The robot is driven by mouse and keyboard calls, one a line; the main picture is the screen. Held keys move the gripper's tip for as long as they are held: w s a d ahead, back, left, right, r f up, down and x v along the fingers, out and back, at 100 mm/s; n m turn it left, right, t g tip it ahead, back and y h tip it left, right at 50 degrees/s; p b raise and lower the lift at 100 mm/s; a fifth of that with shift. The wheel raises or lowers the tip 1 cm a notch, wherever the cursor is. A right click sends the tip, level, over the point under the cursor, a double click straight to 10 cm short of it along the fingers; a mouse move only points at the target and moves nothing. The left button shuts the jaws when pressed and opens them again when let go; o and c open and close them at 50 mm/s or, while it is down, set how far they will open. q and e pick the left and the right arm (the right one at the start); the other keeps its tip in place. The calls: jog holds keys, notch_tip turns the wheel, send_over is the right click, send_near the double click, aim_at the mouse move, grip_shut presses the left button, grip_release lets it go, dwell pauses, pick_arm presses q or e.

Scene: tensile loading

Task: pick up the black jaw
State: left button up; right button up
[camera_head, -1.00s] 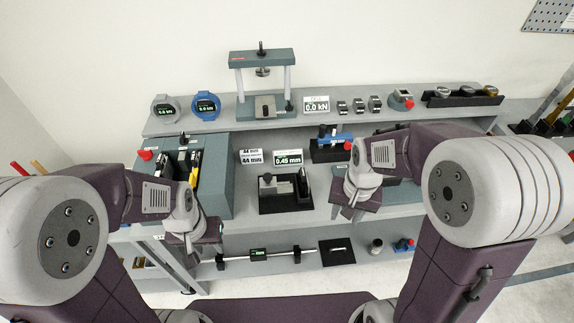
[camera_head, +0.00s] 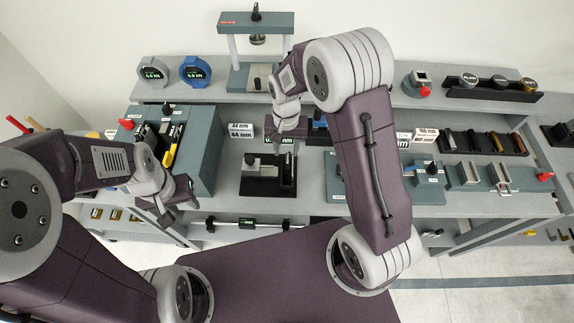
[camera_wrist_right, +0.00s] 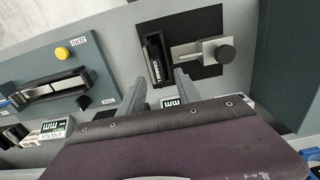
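Dark jaw-like blocks (camera_head: 449,140) sit in a rack on the right of the bench in the head view. A black block with a white label (camera_wrist_right: 158,62) stands on a black mat (camera_wrist_right: 203,28) in the right wrist view; I cannot tell which is the black jaw. It also shows in the head view (camera_head: 288,172). My right gripper (camera_wrist_right: 160,76) is open and empty, its fingertips apart near the labelled block's near end. In the head view my left gripper (camera_head: 180,205) hangs in front of the bench's left side, its fingers unclear.
A metal slide with a dark knob (camera_wrist_right: 225,54) shares the mat. A grey-blue box with tools (camera_head: 197,150) stands left of it. A test frame (camera_head: 257,50) stands on the back shelf. A fixture with metal blocks (camera_head: 470,174) is at the right.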

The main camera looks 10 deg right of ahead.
aim_at(288, 158)
jog(key=shift+w+d+f, duration=0.2)
jog(key=shift+d+f, duration=0.05)
jog(key=shift+f, duration=0.2)
jog(key=f, duration=0.2)
jog(key=s+f+p, duration=0.1)
jog(key=shift+s+a+f, duration=0.1)
jog(key=shift+a+f, duration=0.1)
jog(key=shift+f, duration=0.5)
jog(key=shift+w+d+f, duration=0.15)
jog(key=shift+w+d, duration=0.1)
jog(key=shift+w, duration=0.1)
jog(key=shift+s+a, duration=0.1)
jog(key=shift+s, duration=0.05)
grip_shut()
jog(key=shift+r, duration=0.2)
